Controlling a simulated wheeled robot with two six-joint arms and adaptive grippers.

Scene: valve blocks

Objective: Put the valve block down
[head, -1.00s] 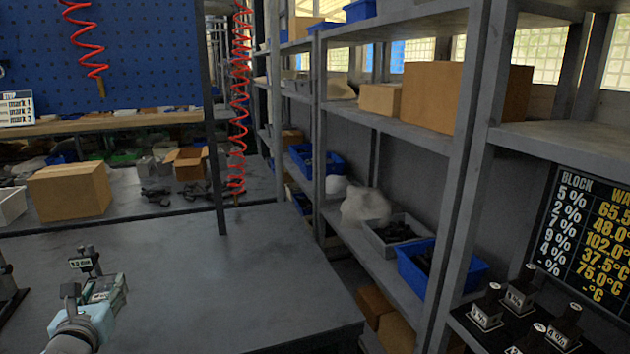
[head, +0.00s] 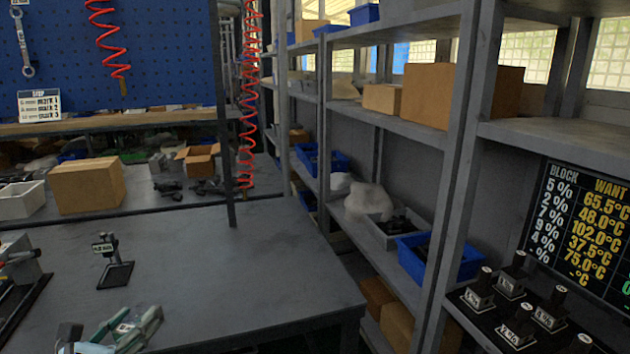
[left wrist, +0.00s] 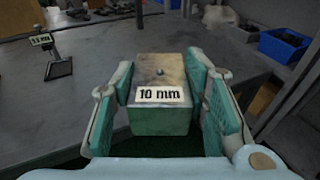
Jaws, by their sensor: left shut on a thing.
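A valve block (left wrist: 160,92) with a "10 mm" label shows in the left wrist view, between the two fingers of my left gripper (left wrist: 160,85). It has a worn top and green lower part. The gripper is shut on it. In the head view my left gripper (head: 122,332) is at the bottom left, over or near the grey table (head: 240,270); the block is hard to make out there. I cannot tell whether the block touches the table. My right gripper is not in view.
A small labelled stand (head: 115,272) stands on the table beyond my left gripper. A grey device (head: 20,275) is at the left edge. A post (head: 225,150) rises at the table's far side. Shelving (head: 445,200) and a rack of labelled blocks (head: 515,310) are right. The table's middle is clear.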

